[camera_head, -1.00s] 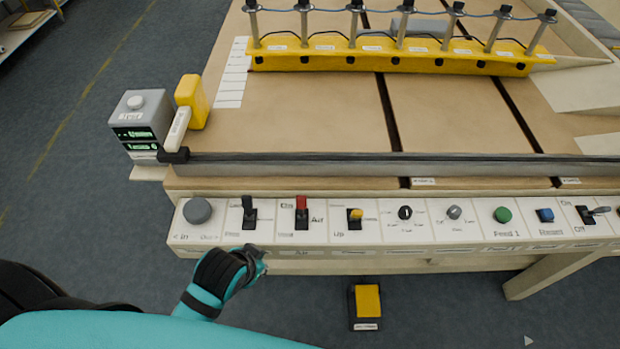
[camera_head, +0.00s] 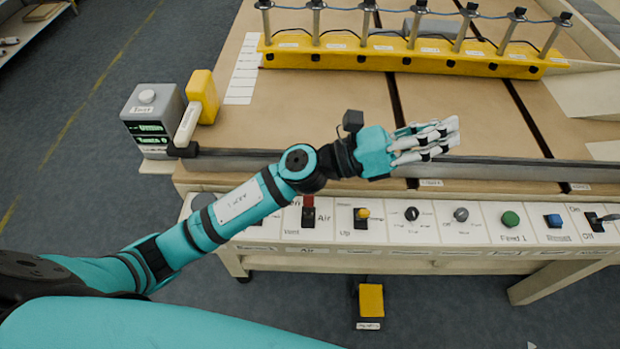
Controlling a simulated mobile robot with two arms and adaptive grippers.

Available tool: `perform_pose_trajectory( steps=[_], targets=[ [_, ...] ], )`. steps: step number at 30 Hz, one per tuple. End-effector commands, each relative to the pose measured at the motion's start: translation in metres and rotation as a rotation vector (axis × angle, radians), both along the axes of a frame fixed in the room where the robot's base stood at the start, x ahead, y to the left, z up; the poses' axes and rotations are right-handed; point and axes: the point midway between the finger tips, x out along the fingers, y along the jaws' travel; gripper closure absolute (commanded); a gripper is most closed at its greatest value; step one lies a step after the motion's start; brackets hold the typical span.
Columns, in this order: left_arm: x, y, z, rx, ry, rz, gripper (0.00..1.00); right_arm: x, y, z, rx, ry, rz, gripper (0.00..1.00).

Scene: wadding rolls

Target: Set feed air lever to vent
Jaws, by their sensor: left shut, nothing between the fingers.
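The air lever (camera_head: 308,202) has a red handle on a black base, on the white control strip at the table's front edge. Its handle points up, toward the far side. "Vent" is printed below it, and "Air" shows beside and below it. My left arm passes close above the lever in the picture and hides part of its panel. My left gripper (camera_head: 456,136) is shut and empty, up and right of the lever, over the table's front rail. It is apart from the lever in the picture. My right gripper is not in view.
Right of the lever are a yellow switch (camera_head: 362,213), two knobs (camera_head: 411,213), a green button (camera_head: 510,219) and a blue button (camera_head: 554,221). A yellow pedal (camera_head: 371,300) is on the floor.

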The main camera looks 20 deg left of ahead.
Motion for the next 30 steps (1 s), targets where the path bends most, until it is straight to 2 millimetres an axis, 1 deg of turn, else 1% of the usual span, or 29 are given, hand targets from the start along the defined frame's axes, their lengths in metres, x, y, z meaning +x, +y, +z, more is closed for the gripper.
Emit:
perform_pose_trajectory(
  steps=[1, 2, 4, 5, 6, 8, 9, 11, 12, 14, 15, 17, 18, 21, 22, 24, 25, 27, 30],
  targets=[
    [-0.01, -0.013, -0.007, 0.123, -0.138, -0.058, 1.0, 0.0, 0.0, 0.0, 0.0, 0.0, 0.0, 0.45],
    [-0.017, -0.019, -0.014, 0.198, -0.223, -0.096, 1.0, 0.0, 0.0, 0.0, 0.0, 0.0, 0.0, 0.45],
    [-0.03, -0.028, -0.036, 0.375, -0.416, -0.189, 1.0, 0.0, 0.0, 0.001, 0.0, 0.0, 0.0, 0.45],
    [-0.033, -0.029, -0.047, 0.451, -0.494, -0.231, 1.0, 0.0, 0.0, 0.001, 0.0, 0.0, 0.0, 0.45],
    [-0.037, -0.028, -0.063, 0.555, -0.597, -0.286, 1.0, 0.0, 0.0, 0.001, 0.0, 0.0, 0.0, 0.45],
    [-0.039, -0.02, -0.089, 0.708, -0.743, -0.379, 1.0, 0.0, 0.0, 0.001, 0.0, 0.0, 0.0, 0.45],
    [-0.037, -0.011, -0.106, 0.812, -0.833, -0.442, 1.0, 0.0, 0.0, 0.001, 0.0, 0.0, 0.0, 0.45],
    [-0.031, 0.009, -0.13, 0.966, -0.957, -0.546, 1.0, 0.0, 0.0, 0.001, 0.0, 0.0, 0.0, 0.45],
    [-0.024, 0.027, -0.144, 1.069, -1.029, -0.617, 1.0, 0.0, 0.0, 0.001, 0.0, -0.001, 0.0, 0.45],
    [-0.013, 0.056, -0.161, 1.215, -1.119, -0.73, 1.0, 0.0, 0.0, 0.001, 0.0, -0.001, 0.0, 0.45],
    [-0.004, 0.077, -0.169, 1.306, -1.165, -0.803, 1.0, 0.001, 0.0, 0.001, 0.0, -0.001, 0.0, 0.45],
    [0.008, 0.108, -0.177, 1.43, -1.214, -0.911, 1.0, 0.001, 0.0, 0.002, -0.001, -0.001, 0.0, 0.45],
    [0.016, 0.128, -0.179, 1.503, -1.236, -0.977, 1.0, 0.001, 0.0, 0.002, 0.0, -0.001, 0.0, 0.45],
    [0.031, 0.171, -0.178, 1.644, -1.254, -1.12, 1.0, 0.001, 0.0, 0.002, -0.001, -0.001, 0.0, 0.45],
    [0.034, 0.181, -0.177, 1.673, -1.255, -1.155, 1.0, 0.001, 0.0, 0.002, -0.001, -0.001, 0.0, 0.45],
    [0.039, 0.199, -0.174, 1.727, -1.252, -1.216, 1.0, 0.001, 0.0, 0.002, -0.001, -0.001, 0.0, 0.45],
    [0.04, 0.204, -0.173, 1.744, -1.248, -1.235, 1.0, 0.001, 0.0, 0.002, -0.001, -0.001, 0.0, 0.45],
    [0.043, 0.213, -0.171, 1.767, -1.244, -1.265, 1.0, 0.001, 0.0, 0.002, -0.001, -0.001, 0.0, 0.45],
    [0.043, 0.216, -0.17, 1.777, -1.241, -1.279, 1.0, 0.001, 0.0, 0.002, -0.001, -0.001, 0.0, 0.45]
  ],
)
